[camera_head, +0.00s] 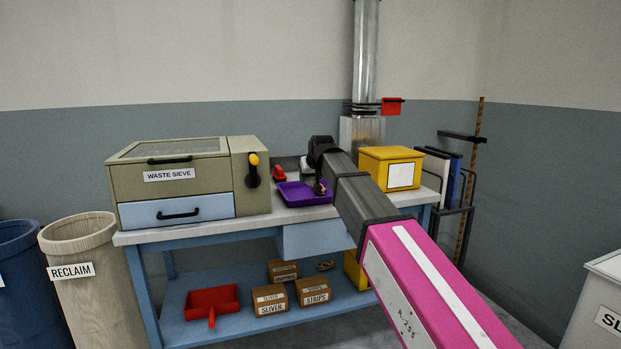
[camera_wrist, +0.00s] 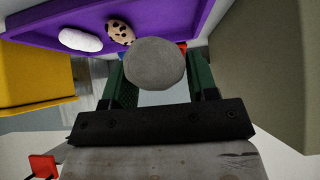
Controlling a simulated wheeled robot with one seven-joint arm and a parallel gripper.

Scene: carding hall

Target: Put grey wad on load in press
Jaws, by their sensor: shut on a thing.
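The grey wad (camera_wrist: 155,64) is round and held between the green fingers of my gripper (camera_wrist: 160,80) in the wrist view. My gripper (camera_head: 321,187) is small in the head view, over or beside the purple tray (camera_head: 296,201) on the bench; the height of the gap is unclear. The purple tray (camera_wrist: 205,12) also fills the upper part of the wrist view. A white wad (camera_wrist: 80,40) and a brown speckled wad (camera_wrist: 121,32) lie in it. I cannot make out the press or its load for certain; my arm hides part of the bench.
The waste sieve (camera_head: 190,180) stands left on the bench, a yellow box (camera_head: 390,168) right. A small red object (camera_head: 279,173) is behind the tray. Cartons (camera_head: 268,299) and a red dustpan (camera_head: 212,300) lie on the lower shelf. The reclaim bin (camera_head: 85,290) stands left.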

